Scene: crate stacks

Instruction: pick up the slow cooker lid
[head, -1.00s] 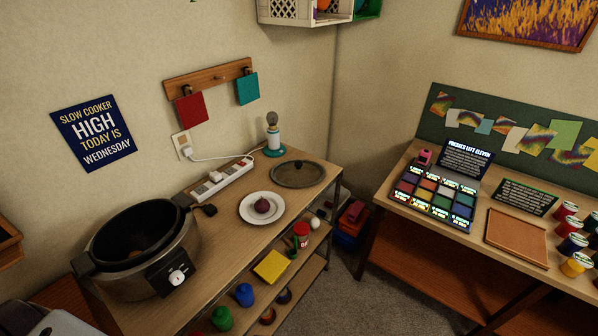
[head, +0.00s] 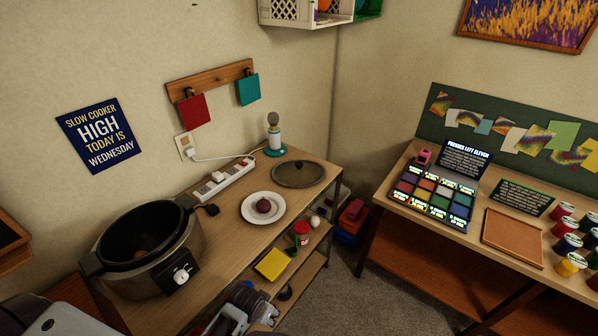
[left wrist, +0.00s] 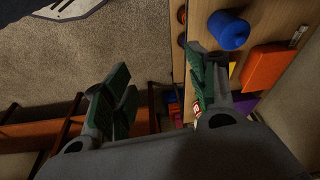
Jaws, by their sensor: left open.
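The slow cooker lid (head: 299,174), dark and round with a small knob, lies flat on the far right end of the wooden table in the head view. The slow cooker (head: 135,278) stands uncovered at the table's near left end. My left gripper (head: 248,303) is at the bottom of the head view, in front of the table's lower shelves, well short of the lid. In the left wrist view my left gripper (left wrist: 160,92) has its fingers apart with nothing held between them. The lid does not show there. My right gripper is not in view.
A white plate (head: 251,216) with a red onion (head: 263,206) lies between cooker and lid. A power strip (head: 222,178) and a lamp (head: 273,136) stand along the wall. A yellow item (head: 272,264) and a red can (head: 301,231) sit on the shelf.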

